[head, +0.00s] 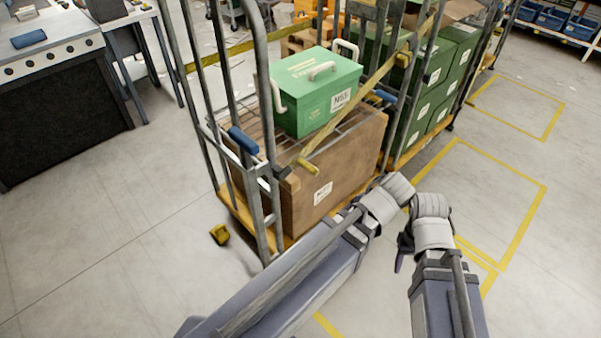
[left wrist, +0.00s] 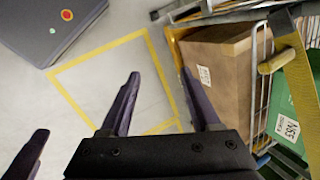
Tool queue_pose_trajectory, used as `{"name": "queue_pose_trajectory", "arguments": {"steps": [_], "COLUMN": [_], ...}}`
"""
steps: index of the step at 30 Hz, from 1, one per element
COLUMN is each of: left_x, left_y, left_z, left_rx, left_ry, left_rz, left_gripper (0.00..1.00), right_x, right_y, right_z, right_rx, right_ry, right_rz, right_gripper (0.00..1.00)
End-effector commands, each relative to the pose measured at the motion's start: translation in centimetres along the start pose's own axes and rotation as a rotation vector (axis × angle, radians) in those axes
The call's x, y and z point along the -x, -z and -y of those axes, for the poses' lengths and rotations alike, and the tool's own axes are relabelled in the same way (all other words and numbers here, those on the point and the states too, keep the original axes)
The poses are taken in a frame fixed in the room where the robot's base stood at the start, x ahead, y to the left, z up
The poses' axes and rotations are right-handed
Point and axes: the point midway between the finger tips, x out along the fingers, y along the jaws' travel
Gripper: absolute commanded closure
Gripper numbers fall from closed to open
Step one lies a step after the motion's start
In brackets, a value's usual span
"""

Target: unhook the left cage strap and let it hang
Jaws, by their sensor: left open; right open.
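A yellow strap (head: 357,100) runs diagonally across the cage trolley (head: 262,85), from the upright at upper right down to the near left. Its lower end lies by the front of the brown box; I cannot tell whether it is hooked. The strap also shows in the left wrist view (left wrist: 299,62), close to a grey bar. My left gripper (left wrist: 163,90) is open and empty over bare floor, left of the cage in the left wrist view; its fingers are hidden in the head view. My right gripper (head: 402,252) is open and empty, in front of the cage.
A green box (head: 310,95) stands on a wire shelf above a brown box (head: 335,165) in the cage. Blue grips (head: 243,140) sit on the cage. More green crates (head: 430,90) stand behind. The floor at right is free.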

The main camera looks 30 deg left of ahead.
Motion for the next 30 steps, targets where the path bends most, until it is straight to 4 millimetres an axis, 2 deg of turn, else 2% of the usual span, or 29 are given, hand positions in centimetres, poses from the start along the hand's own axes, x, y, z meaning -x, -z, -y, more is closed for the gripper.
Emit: {"name": "queue_pose_trajectory", "arguments": {"steps": [1,3,8,12,15,21,30], "left_x": [-3.8,-5.8,-8.7,-9.3,-8.9,-8.0,-7.1], "left_y": [1.0,1.4,2.2,2.9,3.3,3.8,4.0], "left_z": [1.0,3.4,8.5,12.0,13.6,15.1,15.7], "left_rx": [-0.079,-0.2,-0.477,-0.688,-0.797,-0.924,-0.971], "left_ry": [0.091,0.222,0.493,0.676,0.759,0.844,0.87], "left_rz": [0.023,0.072,0.253,0.463,0.6,0.8,0.886], "left_gripper": [0.37,0.37,0.37,0.37,0.37,0.37,0.37], "right_x": [-4.1,-6.7,-12.5,-16.8,-18.8,-21.2,-21.8], "right_y": [0.2,0.4,0.7,1.0,1.1,1.2,1.3], "right_z": [0.4,0.6,1.2,1.6,1.8,2.0,2.1], "right_rx": [0.0,0.0,0.0,0.0,0.001,0.001,0.001], "right_ry": [0.0,0.0,0.0,0.0,0.0,0.0,0.0], "right_rz": [0.0,0.0,0.0,0.0,0.0,0.0,0.0], "right_gripper": [0.5,0.5,0.5,0.5,0.5,0.5,0.5]}}
